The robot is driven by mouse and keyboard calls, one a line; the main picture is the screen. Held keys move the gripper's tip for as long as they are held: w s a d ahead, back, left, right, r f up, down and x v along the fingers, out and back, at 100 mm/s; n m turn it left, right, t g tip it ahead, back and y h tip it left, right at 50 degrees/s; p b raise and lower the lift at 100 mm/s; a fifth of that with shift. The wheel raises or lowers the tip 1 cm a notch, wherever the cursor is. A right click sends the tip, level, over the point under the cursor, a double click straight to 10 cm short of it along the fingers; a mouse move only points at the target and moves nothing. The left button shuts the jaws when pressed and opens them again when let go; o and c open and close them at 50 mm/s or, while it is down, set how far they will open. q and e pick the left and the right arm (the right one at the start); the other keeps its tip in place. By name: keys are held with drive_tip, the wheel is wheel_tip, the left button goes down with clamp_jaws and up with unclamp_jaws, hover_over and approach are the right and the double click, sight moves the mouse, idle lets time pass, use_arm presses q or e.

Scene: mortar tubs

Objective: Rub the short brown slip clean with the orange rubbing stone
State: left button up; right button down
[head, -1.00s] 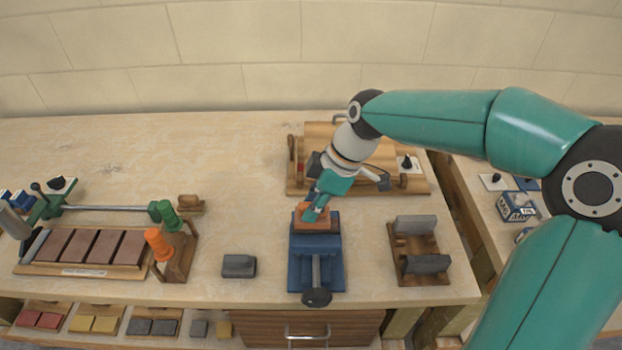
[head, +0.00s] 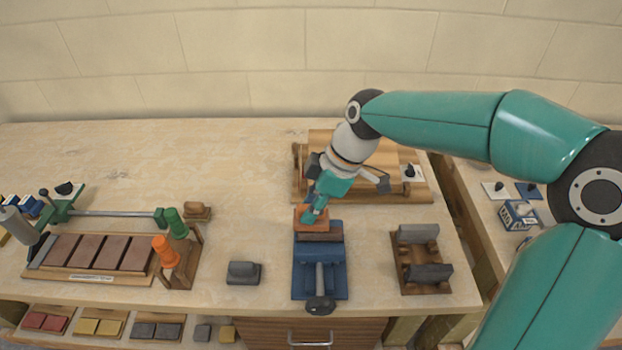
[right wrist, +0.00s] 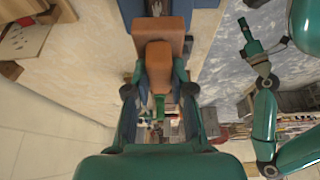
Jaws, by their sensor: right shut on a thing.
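My right gripper (head: 313,208) is shut on the orange rubbing stone (head: 311,222), which also shows between the fingers in the right wrist view (right wrist: 158,60). The short brown slip (head: 321,237) sits at the far end of the blue vise (head: 320,270). The stone is at the slip's far upper side, overlapping it in the head view; I cannot tell whether they touch. The stone and fingers hide part of the slip. At the left edge a grey cylinder with a dark end, possibly my left gripper (head: 32,243), shows only partly; its jaws are unclear.
A grey stone (head: 242,272) lies left of the vise, and a wooden rack with grey blocks (head: 422,258) stands right of it. A wooden board (head: 340,190) lies behind. A stand with orange and green handles (head: 180,262) is farther left. The back left bench is clear.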

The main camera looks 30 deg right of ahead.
drive_tip(key=shift+a+r, duration=0.1)
drive_tip(key=shift+r, duration=0.6)
wheel_tip(320, 180, up, 2)
drive_tip(key=shift+w+r+p, duration=0.1)
drive_tip(key=shift+p, duration=1)
drive_tip(key=shift+r+p, duration=0.7)
drive_tip(key=shift+r, duration=0.3)
use_arm(q)
wheel_tip(320, 180, up, 4)
drive_tip(key=shift+d+r, duration=0.1)
